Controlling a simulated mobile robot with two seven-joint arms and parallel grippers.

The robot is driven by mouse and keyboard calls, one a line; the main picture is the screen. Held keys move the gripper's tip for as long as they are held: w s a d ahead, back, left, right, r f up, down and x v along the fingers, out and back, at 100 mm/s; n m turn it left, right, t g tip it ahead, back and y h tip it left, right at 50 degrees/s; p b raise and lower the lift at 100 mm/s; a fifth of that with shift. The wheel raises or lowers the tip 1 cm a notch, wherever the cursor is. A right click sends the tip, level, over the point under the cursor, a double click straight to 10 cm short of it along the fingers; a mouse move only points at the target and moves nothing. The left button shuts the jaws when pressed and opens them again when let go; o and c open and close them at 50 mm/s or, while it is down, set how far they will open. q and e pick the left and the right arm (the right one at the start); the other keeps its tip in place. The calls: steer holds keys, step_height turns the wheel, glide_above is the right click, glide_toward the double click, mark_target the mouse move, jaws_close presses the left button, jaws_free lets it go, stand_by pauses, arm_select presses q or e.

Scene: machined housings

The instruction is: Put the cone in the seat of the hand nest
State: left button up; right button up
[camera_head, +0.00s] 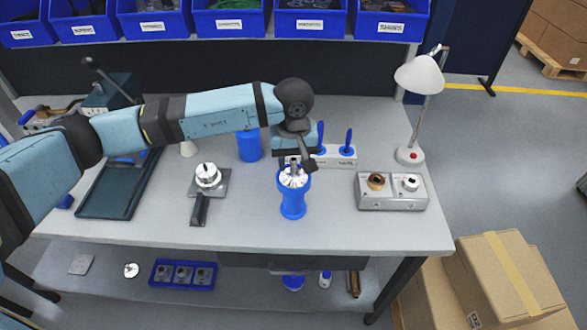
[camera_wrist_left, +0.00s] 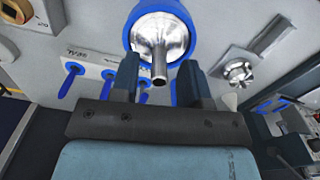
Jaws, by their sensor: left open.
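A shiny metal cone (camera_head: 293,178) with a narrow stem pointing up sits in the top of a blue stand (camera_head: 293,207). In the left wrist view the cone (camera_wrist_left: 160,38) lies just beyond my fingertips, its stem between them. My left gripper (camera_head: 296,163) is open above the cone, pointing down; the arm partly hides it. I cannot tell whether the fingers touch the stem. The hand nest (camera_head: 221,188), a grey plate with a black handle, lies left of the stand with a round silver piece (camera_head: 207,175) on it. My right gripper is out of view.
A grey block with two round fittings (camera_head: 391,204) and a white lamp (camera_head: 411,155) stand at the right. A blue cylinder (camera_head: 249,146) and a rack with blue-handled tools (camera_head: 335,159) are behind. A dark tray (camera_head: 104,206) lies at left. The front bench area is clear.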

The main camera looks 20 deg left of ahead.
mark_target(294, 160)
arm_select(q)
step_height(294, 160, up, 8)
steer(key=shift+b, duration=0.65)
steer(key=shift+r, duration=0.5)
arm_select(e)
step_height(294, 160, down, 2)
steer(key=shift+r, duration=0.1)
